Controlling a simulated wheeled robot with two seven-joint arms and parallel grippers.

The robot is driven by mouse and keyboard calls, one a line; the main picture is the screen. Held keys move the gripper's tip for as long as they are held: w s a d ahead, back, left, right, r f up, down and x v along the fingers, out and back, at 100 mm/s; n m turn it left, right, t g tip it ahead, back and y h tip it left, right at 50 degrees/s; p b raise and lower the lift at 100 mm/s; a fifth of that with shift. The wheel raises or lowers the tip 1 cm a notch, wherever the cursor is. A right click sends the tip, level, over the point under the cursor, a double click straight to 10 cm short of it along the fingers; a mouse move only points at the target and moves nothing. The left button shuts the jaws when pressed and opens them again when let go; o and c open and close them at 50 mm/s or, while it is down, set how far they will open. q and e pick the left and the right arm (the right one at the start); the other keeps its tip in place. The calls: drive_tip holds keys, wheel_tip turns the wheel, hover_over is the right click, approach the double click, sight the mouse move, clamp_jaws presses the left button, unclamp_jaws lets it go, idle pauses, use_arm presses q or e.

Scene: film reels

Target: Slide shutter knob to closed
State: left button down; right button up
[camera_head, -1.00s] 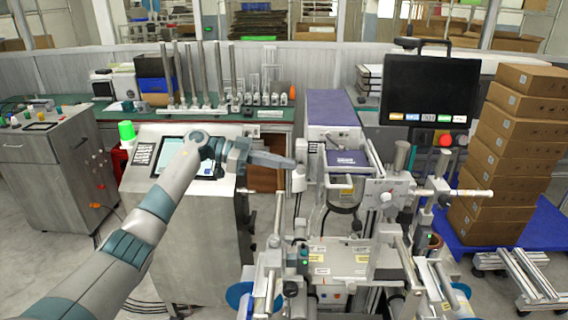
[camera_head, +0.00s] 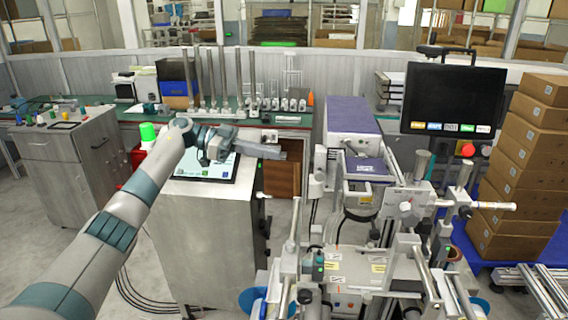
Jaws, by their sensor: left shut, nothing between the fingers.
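The machine (camera_head: 362,272) stands in the lower middle of the head view. My left gripper (camera_head: 283,154) is shut and empty, pointing right. In the picture it is left of and above the white cylinder, apart from it, in front of the back bench. My right gripper does not show.
A grey cabinet with a tilted screen (camera_head: 208,168) stands under my left arm. A black monitor (camera_head: 452,99) rises behind the machine at right. Stacked cardboard boxes (camera_head: 520,170) stand at far right. A green-topped bench (camera_head: 290,122) runs along the back.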

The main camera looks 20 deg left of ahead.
use_arm(q)
drive_tip(key=shift+b+v, duration=0.35)
drive_tip(key=shift+v, duration=1.1)
